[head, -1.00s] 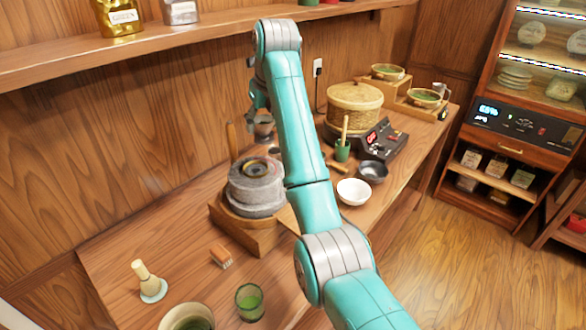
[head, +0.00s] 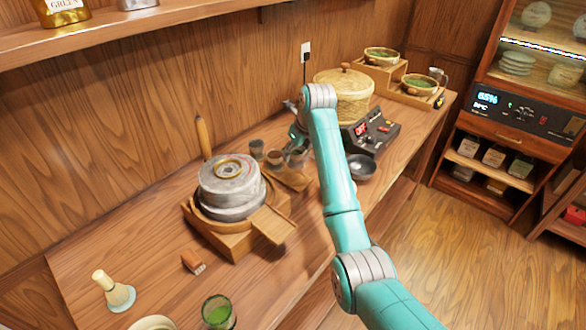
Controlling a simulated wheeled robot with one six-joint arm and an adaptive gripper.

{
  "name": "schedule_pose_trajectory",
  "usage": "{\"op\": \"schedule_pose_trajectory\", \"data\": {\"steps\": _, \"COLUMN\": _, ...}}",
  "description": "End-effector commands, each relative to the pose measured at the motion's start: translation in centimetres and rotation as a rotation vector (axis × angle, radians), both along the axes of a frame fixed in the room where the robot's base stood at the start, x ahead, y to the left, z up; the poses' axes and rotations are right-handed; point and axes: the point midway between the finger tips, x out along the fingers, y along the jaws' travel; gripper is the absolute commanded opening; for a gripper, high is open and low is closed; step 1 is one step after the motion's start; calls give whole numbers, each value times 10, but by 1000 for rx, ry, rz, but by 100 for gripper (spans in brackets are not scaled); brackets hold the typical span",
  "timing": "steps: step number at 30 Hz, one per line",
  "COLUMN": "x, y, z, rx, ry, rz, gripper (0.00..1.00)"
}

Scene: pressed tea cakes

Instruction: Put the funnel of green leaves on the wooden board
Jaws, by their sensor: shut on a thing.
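My gripper (head: 298,138) is at the far side of the counter, partly hidden by my own arm. It is shut on a small grey cup-like piece (head: 297,158), which looks like the funnel. The green leaves in it cannot be made out. This piece is over or on the wooden board (head: 293,181); I cannot tell whether it touches.
A grey stone mill (head: 232,185) on a wooden base is in front of the board. A lidded basket (head: 343,92), a black scale (head: 370,130) and a dark bowl (head: 361,167) stand to the right. A whisk (head: 115,290) and green glass (head: 217,312) are at front left.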

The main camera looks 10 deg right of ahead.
Motion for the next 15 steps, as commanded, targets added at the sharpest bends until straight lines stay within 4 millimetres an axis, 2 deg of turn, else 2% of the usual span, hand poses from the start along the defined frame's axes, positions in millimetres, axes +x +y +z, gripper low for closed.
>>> {"op": "schedule_pose_trajectory", "data": {"steps": 3, "x": 0, "y": 0, "z": -15, "rx": 0, "ry": 0, "rz": 0, "gripper": 21}}
{"op": "schedule_pose_trajectory", "data": {"steps": 10, "x": 0, "y": 0, "z": -31, "rx": 0, "ry": 1, "rz": 0, "gripper": 21}}
{"op": "schedule_pose_trajectory", "data": {"steps": 15, "x": 0, "y": 1, "z": -54, "rx": 1, "ry": 1, "rz": 0, "gripper": 21}}
